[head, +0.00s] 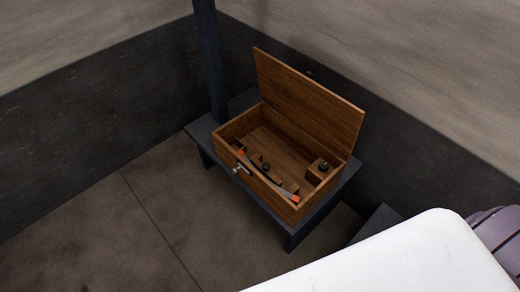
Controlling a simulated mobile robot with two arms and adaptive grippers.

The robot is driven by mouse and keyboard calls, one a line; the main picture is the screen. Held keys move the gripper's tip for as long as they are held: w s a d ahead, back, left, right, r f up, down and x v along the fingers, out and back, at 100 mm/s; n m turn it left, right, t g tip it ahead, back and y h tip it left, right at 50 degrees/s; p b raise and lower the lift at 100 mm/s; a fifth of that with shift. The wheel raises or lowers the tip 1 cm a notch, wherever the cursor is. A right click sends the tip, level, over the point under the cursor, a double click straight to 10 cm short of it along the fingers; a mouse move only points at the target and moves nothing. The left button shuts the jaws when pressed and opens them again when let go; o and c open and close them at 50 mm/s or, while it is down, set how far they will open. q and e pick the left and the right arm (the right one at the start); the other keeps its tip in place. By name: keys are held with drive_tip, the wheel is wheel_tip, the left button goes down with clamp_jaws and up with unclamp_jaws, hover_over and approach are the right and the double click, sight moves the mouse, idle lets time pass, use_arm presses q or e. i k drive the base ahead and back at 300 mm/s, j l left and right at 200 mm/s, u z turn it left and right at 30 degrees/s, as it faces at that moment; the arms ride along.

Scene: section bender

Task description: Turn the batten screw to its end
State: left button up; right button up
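An open wooden box (262,181) stands on a low dark bench, its lid (310,100) raised at the back. A thin, dark, curved strip (263,172), which looks like the batten, lies along the inside of the front wall. It has orange pieces at both ends. A small dark round knob (266,166) sits near the strip's middle. A small metal handle or screw (238,169) sticks out of the front wall, left of the middle. I cannot tell which of these is the batten screw or how far it is turned. Neither gripper is in view.
A small wooden block with a dark round part (323,167) sits in the box's right corner. The dark bench (275,218) has narrow free edges. A dark post (208,60) rises behind its left end. Dark low walls stand behind. The floor (140,225) at front left is clear.

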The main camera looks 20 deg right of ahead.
sight(323, 167)
drive_tip(key=z, duration=1.3)
